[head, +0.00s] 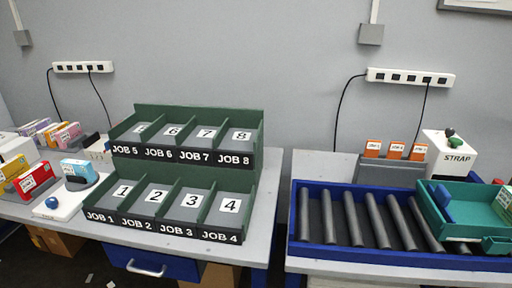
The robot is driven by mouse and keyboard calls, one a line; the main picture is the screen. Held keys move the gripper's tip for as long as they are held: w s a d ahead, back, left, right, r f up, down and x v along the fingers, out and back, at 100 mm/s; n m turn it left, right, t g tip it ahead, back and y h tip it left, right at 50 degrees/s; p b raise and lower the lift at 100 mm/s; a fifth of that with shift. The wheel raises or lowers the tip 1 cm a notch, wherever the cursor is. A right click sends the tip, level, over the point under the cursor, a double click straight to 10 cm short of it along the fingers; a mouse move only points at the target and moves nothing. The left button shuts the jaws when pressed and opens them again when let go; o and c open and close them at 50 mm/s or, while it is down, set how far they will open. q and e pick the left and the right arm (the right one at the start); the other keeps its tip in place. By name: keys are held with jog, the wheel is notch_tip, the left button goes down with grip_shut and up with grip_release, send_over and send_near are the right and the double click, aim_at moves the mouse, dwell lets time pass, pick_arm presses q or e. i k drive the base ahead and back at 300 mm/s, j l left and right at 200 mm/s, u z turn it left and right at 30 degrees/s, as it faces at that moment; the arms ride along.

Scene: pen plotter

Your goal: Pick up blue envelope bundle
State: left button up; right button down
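A light blue bundle (79,170) with a white label stands at the left of the head view. It is at the back of a white plate (62,205), next to a red labelled bundle (34,180). I take it to be the blue envelope bundle; its label is too small to read. Neither of my grippers shows in the head view.
A green sorter (256,183) with bins marked JOB 1 to JOB 8 stands right of the bundle. Pink, yellow and purple items stand farther left. A blue-framed roller tray (296,233), a teal tray (428,213) and a white STRAP box (455,165) are at the right.

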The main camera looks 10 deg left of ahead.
aim_at(71, 167)
jog(key=u, duration=1.6)
jog(key=i+u, duration=0.35)
jog(key=i, duration=0.3)
jog(key=i+u, duration=0.35)
jog(key=i, duration=0.35)
